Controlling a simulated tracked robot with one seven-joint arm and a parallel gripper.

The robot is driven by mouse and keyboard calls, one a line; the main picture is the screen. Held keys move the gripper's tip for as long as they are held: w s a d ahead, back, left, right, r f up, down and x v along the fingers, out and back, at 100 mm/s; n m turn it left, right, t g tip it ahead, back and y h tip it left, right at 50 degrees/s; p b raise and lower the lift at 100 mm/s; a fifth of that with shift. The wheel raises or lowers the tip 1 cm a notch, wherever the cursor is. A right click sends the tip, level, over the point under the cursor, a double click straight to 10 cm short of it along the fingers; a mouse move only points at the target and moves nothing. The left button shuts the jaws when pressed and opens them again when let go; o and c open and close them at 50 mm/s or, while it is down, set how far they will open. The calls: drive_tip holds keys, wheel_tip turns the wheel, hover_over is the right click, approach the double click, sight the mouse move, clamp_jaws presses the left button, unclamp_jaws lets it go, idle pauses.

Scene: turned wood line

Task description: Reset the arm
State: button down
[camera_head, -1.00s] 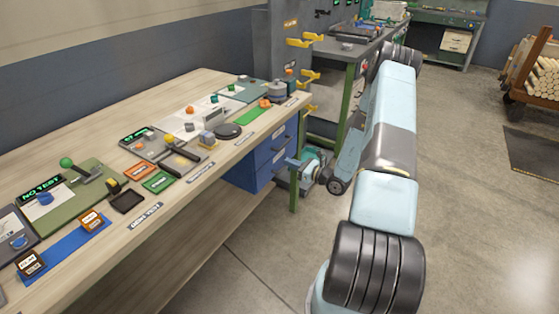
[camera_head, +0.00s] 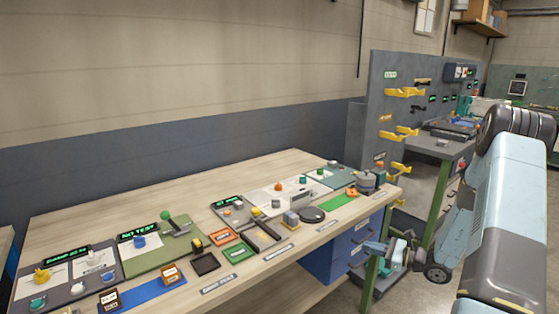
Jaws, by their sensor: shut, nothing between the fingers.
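My arm runs down the right edge of the head view, folded back on itself.
The wooden bench (camera_head: 95,222) carries test panels, coloured mats and small parts. Blue drawers (camera_head: 341,252) hang under its right end, beside a green leg (camera_head: 371,284). A grey pegboard (camera_head: 399,73) with yellow hooks stands behind, with a grey-topped table (camera_head: 432,146) beside it.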

drive_tip(key=s+a+r+n+g+h, duration=0.2)
drive_tip(key=s+a+r+n+g, duration=0.4)
drive_tip(key=r, duration=0.4)
drive_tip(key=s+a+r+n+g+h, duration=0.2)
drive_tip(key=s+a+r+n+g, duration=0.25)
drive_tip(key=s+r+n, duration=0.4)
drive_tip(key=s+d+r+n+t+h, duration=0.2)
drive_tip(key=s+r+n+t+h, duration=0.4)
drive_tip(key=s+r, duration=0.9)
drive_tip(key=shift+s+d+r+n+h, duration=0.35)
drive_tip(key=shift+s+n+h, duration=0.65)
drive_tip(key=shift+h, duration=1)
drive_tip(key=shift+t, duration=0.25)
